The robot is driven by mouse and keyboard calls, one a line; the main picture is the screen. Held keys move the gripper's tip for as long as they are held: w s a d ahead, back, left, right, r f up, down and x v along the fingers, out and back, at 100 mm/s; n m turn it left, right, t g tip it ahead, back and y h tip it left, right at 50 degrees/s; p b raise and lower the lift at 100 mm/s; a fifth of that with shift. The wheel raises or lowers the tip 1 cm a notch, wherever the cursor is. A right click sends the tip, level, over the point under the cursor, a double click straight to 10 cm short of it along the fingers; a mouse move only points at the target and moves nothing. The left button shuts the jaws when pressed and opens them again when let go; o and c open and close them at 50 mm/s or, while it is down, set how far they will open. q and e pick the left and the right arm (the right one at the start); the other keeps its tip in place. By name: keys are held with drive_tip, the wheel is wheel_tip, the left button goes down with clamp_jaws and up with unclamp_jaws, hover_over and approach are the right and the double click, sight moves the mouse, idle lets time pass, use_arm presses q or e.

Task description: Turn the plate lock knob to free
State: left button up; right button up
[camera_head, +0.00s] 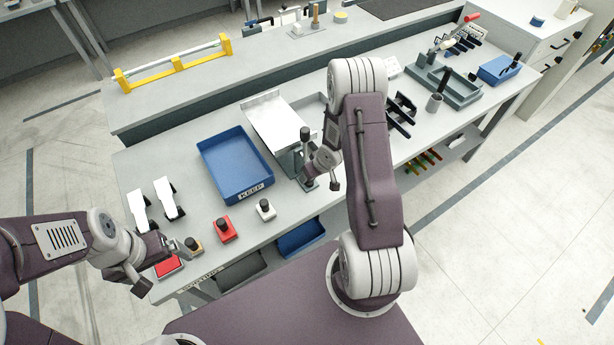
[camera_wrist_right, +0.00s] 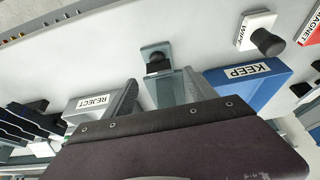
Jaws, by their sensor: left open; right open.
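A black knob (camera_wrist_right: 157,62) on a grey-teal bracket (camera_wrist_right: 154,50) shows in the right wrist view; it looks like the plate lock knob, but no label on it is readable. My right gripper (camera_wrist_right: 157,95) is open, with one finger on each side of the bracket's line and the knob beyond the fingertips. Whether they touch is unclear.
The blue KEEP tray (camera_head: 205,150) lies left of the right gripper. A white block (camera_head: 266,213) and a red block (camera_head: 226,235), both with black knobs, stand in front of it. The REJECT tray (camera_wrist_right: 88,106) is beside the right gripper. Bare bench lies between the tray and blocks.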

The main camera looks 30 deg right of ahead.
sight(310, 183)
drive_tip(key=x, duration=0.5)
drive_tip(key=shift+w+d, duration=0.15)
drive_tip(key=shift+d, duration=0.1)
drive_tip(key=shift+a+f, duration=0.1)
drive_tip(key=shift+f, duration=0.3)
use_arm(q)
drive_tip(key=shift+w+d+r, duration=0.1)
drive_tip(key=shift+r, duration=0.1)
